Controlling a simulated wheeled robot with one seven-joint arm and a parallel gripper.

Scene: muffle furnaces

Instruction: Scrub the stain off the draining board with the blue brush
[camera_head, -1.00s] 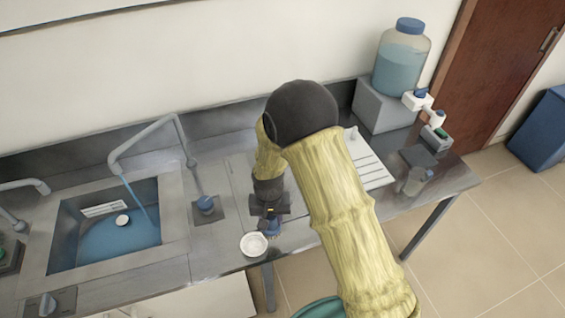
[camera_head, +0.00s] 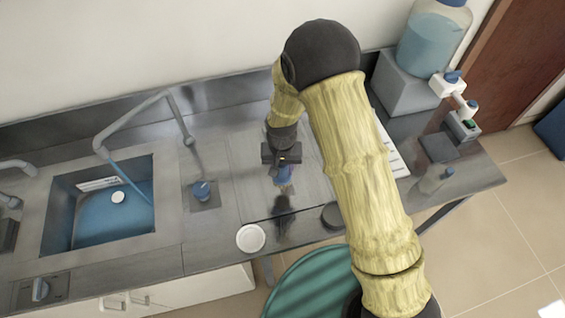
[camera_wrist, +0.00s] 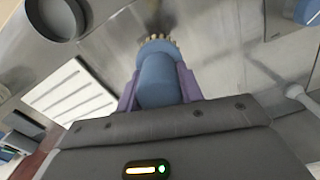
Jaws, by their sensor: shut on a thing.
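My gripper (camera_head: 284,164) is shut on the blue brush (camera_head: 286,176), bristles pointing down, over the steel draining board (camera_head: 245,150). In the wrist view the blue brush (camera_wrist: 158,80) sits between the purple fingers of my gripper (camera_wrist: 158,92), its pale bristles at the far end. A dark smudged stain (camera_head: 284,218) shows on the board, toward the front edge from the brush. The stain (camera_wrist: 160,14) also shows beyond the bristles in the wrist view. I cannot tell whether the bristles touch the board.
A white round dish (camera_head: 251,238) and a dark round dish (camera_head: 332,215) stand near the front edge. The sink (camera_head: 60,250) with blue water and a tap (camera_head: 140,115) lies left. A clear beaker (camera_head: 432,182) and a large water jar (camera_head: 432,45) stand right.

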